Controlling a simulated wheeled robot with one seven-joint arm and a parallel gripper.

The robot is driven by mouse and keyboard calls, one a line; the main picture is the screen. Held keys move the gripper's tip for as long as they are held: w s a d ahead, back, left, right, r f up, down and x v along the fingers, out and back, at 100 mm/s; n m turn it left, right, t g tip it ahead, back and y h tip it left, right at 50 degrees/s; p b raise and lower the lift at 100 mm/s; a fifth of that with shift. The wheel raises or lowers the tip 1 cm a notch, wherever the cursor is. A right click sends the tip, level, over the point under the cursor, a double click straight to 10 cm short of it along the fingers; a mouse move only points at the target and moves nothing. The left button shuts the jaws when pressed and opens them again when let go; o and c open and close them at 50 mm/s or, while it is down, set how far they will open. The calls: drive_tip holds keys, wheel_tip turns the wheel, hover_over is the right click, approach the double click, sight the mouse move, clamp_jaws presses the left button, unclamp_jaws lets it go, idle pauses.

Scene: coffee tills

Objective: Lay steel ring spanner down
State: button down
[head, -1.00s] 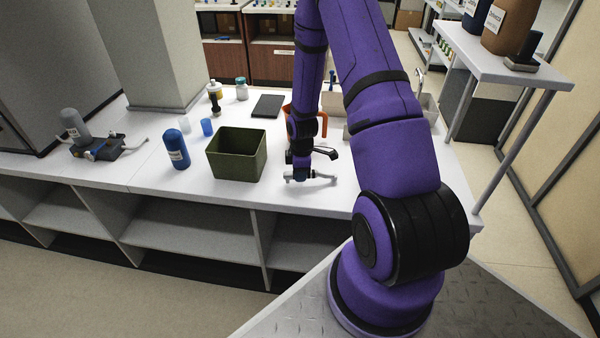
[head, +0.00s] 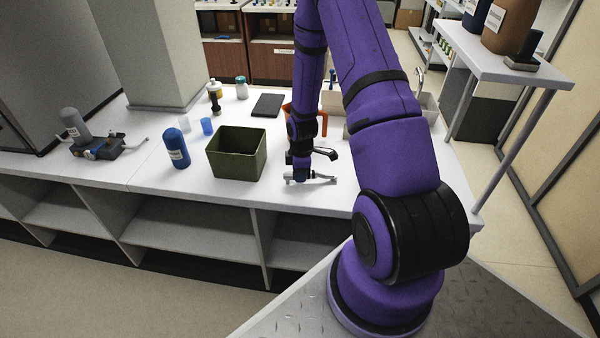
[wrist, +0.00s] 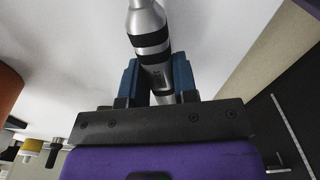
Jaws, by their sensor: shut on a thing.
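The steel ring spanner (head: 318,179) shows in the head view as a grey bar at the front right of the white counter. In the wrist view a silver shaft with black bands (wrist: 150,45) runs up between the fingers. My gripper (head: 300,178) is shut on it, with a blue finger on each side of the shaft (wrist: 158,82). The spanner is low over the counter top, close to its front edge. I cannot tell whether it touches the surface. Part of it is hidden behind the gripper.
A green open bin (head: 237,154) stands just left of my gripper. A blue bottle (head: 176,149) and a blue cup (head: 207,126) are further left. An orange thing (head: 322,124) is behind the gripper. A dark flat pad (head: 267,105) lies at the back. The white counter (head: 270,196) is bare in front of the bin.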

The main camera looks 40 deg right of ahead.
drive_tip(key=shift+c, duration=2.4)
unclamp_jaws()
drive_tip(key=shift+f, duration=0.1)
drive_tip(key=shift+r, duration=1.6)
drive_tip(key=shift+r, duration=2.95)
